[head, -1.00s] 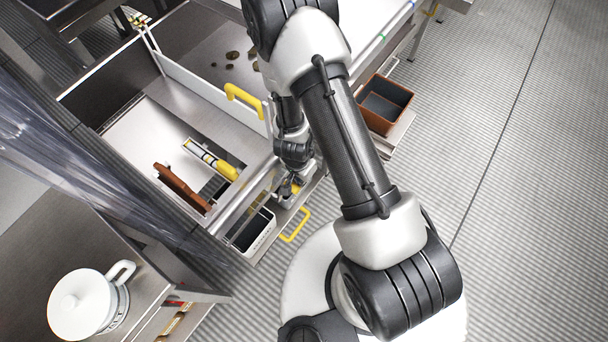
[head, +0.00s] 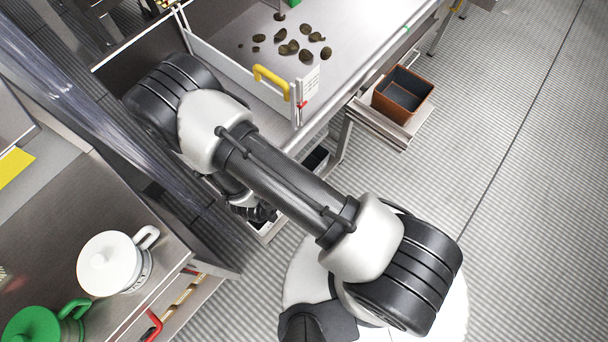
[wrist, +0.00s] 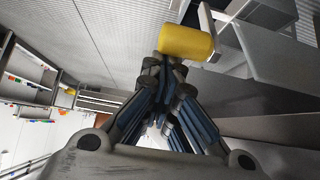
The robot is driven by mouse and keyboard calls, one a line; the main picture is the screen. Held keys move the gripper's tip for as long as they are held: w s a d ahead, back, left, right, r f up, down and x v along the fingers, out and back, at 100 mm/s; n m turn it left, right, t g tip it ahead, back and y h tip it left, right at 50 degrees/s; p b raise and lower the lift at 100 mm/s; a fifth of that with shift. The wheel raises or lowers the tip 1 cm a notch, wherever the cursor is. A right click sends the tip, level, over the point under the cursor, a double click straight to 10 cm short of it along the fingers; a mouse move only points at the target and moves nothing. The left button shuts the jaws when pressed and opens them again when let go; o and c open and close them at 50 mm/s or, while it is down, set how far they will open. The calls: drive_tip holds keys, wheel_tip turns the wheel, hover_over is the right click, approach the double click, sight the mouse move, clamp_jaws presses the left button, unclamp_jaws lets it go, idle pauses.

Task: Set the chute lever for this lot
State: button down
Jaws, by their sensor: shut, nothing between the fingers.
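My gripper (wrist: 165,70) is shut with nothing held. In the wrist view, a thick yellow cylinder (wrist: 186,42) on a metal bracket lies just past the fingertips. It looks like a lever grip; I cannot tell if the fingers touch it. In the head view my gripper (head: 262,213) is small and dark, low beside the bench, and my arm hides what is around it. A yellow handle (head: 272,77) sits on a white panel (head: 235,68) across the steel table. A white card with small print (head: 311,84) is at the panel's right end; its text is unreadable.
Dark brown lumps (head: 289,47) lie scattered on the steel table. An orange-brown bin (head: 403,92) stands on a low shelf at right. A white lidded pot (head: 110,262) and a green one (head: 40,325) stand on the left counter. The ribbed floor at right is clear.

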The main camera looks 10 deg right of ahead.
drive_tip(key=shift+s+a+f, duration=0.15)
drive_tip(key=shift+s+a, duration=0.2)
drive_tip(key=shift+a, duration=0.15)
drive_tip(key=shift+f, duration=0.1)
idle(0.3)
